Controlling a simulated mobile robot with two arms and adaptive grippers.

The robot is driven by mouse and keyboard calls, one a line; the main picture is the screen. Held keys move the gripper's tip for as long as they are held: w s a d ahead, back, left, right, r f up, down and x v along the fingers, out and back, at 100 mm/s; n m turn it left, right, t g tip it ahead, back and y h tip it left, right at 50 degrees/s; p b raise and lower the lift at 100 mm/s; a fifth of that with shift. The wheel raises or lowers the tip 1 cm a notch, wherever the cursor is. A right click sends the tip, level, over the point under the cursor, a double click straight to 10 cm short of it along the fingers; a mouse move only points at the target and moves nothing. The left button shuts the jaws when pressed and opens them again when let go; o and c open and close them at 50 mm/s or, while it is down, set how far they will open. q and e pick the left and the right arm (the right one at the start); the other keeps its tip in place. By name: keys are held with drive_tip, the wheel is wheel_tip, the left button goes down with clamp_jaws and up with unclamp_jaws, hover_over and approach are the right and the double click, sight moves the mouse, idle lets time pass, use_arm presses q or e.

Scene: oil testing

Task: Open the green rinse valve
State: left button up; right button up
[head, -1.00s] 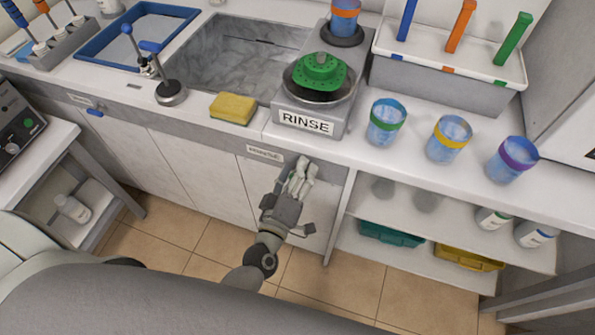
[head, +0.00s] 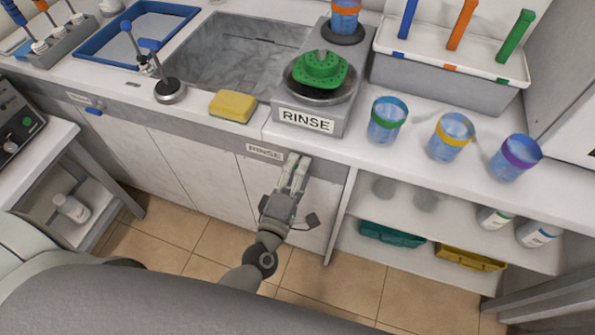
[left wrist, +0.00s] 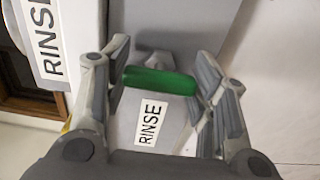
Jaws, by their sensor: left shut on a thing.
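The green rinse valve (left wrist: 160,82) shows in the left wrist view as a short green handle on a grey mount, beside a RINSE label (left wrist: 149,123). My left gripper (left wrist: 164,66) has a finger at each end of the handle and is shut on it. In the head view my left gripper (head: 294,172) is at the front panel under the counter, just right of the RINSE label (head: 265,152). There the gripper hides the valve. My right gripper is not in view.
Above on the counter stand the RINSE unit (head: 308,121) with a green rack (head: 321,68), a yellow sponge (head: 232,107) and the sink (head: 235,55). Cups with coloured bands (head: 387,122) stand to the right. Open shelves (head: 400,212) lie right of the gripper.

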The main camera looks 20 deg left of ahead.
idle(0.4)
use_arm(q)
drive_tip(key=o, duration=1)
drive_tip(key=shift+o, duration=0.2)
drive_tip(key=s, duration=1.2)
drive_tip(key=shift+a, duration=0.25)
